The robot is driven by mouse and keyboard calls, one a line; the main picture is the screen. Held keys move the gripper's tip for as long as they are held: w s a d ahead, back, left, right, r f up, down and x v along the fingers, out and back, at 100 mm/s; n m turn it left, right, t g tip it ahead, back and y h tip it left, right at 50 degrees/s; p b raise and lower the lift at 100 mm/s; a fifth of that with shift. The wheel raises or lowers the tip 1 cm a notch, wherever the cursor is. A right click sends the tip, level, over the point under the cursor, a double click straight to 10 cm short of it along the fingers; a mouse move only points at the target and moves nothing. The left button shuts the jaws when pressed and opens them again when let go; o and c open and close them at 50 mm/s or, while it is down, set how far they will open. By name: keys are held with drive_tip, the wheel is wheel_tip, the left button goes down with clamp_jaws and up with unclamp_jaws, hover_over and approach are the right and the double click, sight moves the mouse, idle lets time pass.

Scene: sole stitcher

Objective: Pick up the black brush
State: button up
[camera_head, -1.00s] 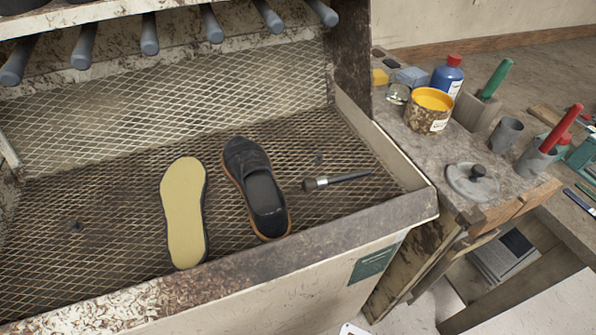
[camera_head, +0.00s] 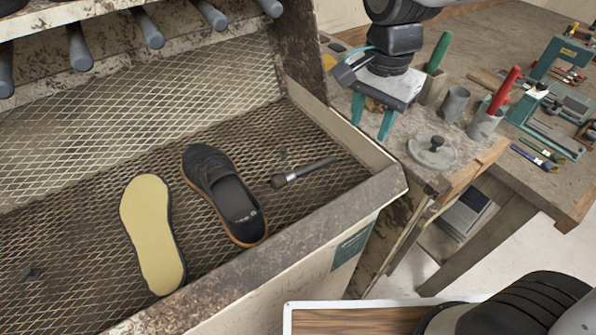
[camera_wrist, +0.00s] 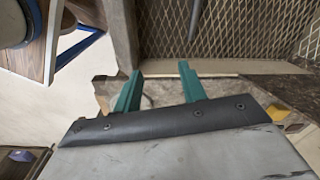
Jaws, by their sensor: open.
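The black brush (camera_head: 303,173) lies on the mesh floor of the metal tray, right of the black shoe (camera_head: 224,193). Its dark bristle end and silver collar point left, and its thin black handle points up and right. My gripper (camera_head: 372,120) has teal fingers and hangs above the right-hand bench, to the right of the brush and apart from it. The fingers are spread with nothing between them; they also show in the wrist view (camera_wrist: 162,85).
A tan sole (camera_head: 153,235) lies left of the shoe. The tray's raised front rim (camera_head: 290,235) and side wall border the brush. Grey rods (camera_head: 148,28) hang above the tray. A round lid (camera_head: 433,150), a cup and tools stand on the bench.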

sight(319, 162)
drive_tip(key=w+a+f+m, duration=0.1)
drive_tip(key=a, duration=0.1)
drive_tip(key=w+a+f+m, duration=0.1)
drive_tip(key=a+f, duration=0.1)
drive_tip(key=a, duration=0.1)
drive_tip(key=w+a+f+m, duration=0.1)
drive_tip(key=a+f, duration=0.1)
drive_tip(key=a, duration=0.1)
drive_tip(key=shift+f, duration=0.1)
wheel_tip(319, 162, down, 8)
drive_tip(key=shift+r, duration=0.1)
clamp_jaws()
